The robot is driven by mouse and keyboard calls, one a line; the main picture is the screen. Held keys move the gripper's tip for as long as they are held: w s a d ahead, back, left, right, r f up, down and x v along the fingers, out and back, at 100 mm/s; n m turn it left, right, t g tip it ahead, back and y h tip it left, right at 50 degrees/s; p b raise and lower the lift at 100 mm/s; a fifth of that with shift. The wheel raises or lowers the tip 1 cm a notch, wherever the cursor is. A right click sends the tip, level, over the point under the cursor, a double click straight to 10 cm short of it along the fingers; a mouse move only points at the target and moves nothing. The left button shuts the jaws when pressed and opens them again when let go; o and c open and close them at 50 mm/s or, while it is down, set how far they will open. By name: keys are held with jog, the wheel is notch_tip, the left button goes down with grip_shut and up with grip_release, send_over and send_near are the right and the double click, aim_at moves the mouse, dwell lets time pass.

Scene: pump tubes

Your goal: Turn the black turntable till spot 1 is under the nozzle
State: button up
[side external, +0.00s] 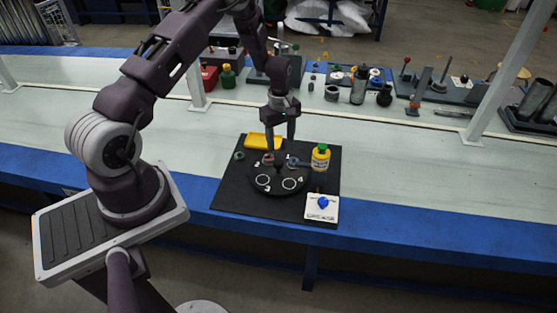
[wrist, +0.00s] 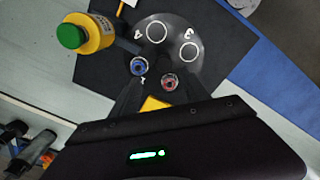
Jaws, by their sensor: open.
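The black turntable (side external: 278,184) lies flat on a black mat, with a dark upright knob at its middle. In the wrist view the turntable (wrist: 190,72) carries white ring spots, a blue ring piece (wrist: 139,66) and a red ring piece (wrist: 169,81). Labels 3 and 4 read at the front; the mark by the blue piece looks like 1 but is small. A grey-blue arm, apparently the nozzle (wrist: 124,45), reaches from the yellow bottle (side external: 320,158) over the turntable's edge; its tip is unclear. My gripper (side external: 280,147) is open, fingers down, above the turntable's back part.
A yellow block (side external: 263,142) lies at the mat's back edge, and a small green ring (side external: 239,155) at its left. A white plate with a blue knob (side external: 322,204) sits at the front right. Tools and bottles line the table's back. The pale table left of the mat is clear.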

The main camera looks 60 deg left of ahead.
aim_at(279, 162)
jog(key=shift+n, duration=0.3)
jog(key=f, duration=0.9)
jog(key=shift+s+a+f, duration=0.15)
jog(key=shift+s+a, duration=0.1)
grip_shut()
dwell(0.6)
